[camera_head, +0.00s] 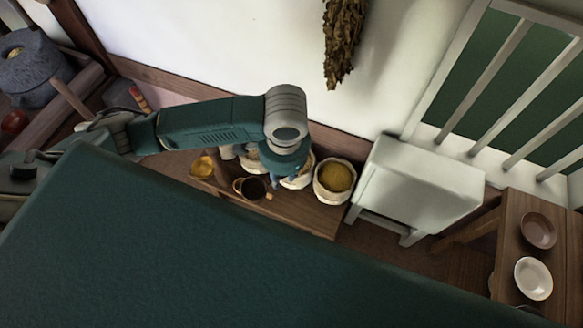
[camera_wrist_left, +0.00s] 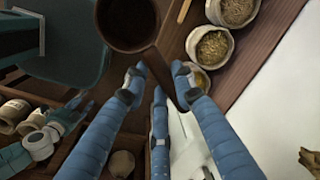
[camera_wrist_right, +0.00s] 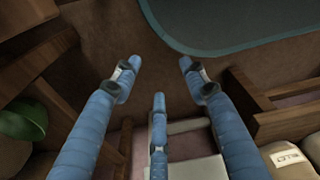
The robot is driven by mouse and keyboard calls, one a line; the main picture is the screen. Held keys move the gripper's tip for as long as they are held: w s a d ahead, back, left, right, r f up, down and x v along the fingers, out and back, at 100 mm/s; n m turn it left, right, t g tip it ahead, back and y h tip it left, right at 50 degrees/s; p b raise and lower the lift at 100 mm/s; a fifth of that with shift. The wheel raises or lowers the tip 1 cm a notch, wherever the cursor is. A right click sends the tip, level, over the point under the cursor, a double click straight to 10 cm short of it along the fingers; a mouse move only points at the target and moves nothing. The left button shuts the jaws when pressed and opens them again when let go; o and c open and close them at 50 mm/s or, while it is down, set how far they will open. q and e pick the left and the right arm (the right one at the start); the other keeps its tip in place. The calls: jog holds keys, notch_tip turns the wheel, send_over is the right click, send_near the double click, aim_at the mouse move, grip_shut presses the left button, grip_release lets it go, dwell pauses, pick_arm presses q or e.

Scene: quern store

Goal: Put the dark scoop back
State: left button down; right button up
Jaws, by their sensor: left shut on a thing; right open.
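The dark scoop (camera_wrist_left: 128,24) has a round, deep, dark brown bowl, at the top of the left wrist view. Its dark handle runs down between the fingers of my left gripper (camera_wrist_left: 156,80), which is shut on it. In the head view the scoop's bowl (camera_head: 254,189) shows near the front edge of the wooden bench, beside my left gripper (camera_head: 277,178), whose fingers are partly hidden under the wrist. I cannot tell whether the scoop touches the bench. My right gripper (camera_wrist_right: 158,75) is open and empty in the right wrist view; it is out of the head view.
Open sacks of grain stand along the wooden bench (camera_head: 305,212); one holds golden grain (camera_head: 335,176). A yellow scoop or bowl (camera_head: 203,167) is at its left. A white stool-like block (camera_head: 420,180) stands to the right. A table (camera_head: 550,270) holds dishes. Dried herbs (camera_head: 343,40) hang above.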

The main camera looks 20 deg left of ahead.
jog(key=w+f+b, duration=0.5)
jog(key=w+b, duration=0.4)
jog(key=b, duration=0.5)
pick_arm(q)
jog(key=w+d+f+m+b, duration=0.1)
jog(key=w+f+m, duration=0.1)
jog(key=f, duration=1)
jog(key=w+d+f+m+b, duration=0.1)
jog(key=f+m, duration=0.4)
jog(key=f, duration=0.7)
jog(key=w+d+f+m+h+b, duration=0.1)
jog(key=w+f+m+b, duration=0.1)
jog(key=f, duration=1)
jog(key=shift+w+f+m+g, duration=0.15)
jog(key=shift+w+m+g, duration=0.05)
jog(key=shift+w+m, duration=0.3)
jog(key=shift+w+f+m+g, duration=0.2)
jog(key=shift+w+m, duration=0.2)
jog(key=shift+w, duration=0.2)
jog(key=shift+f, duration=0.45)
notch_tip(320, 180, down, 3)
jog(key=shift+f+b, duration=0.1)
jog(key=shift+b, duration=0.7)
pick_arm(e)
notch_tip(320, 180, up, 20)
jog(key=w+t, duration=0.1)
jog(key=t, duration=0.1)
jog(key=shift+w+a+r, duration=0.15)
jog(key=shift+w+a, duration=0.05)
jog(key=shift+a, duration=0.2)
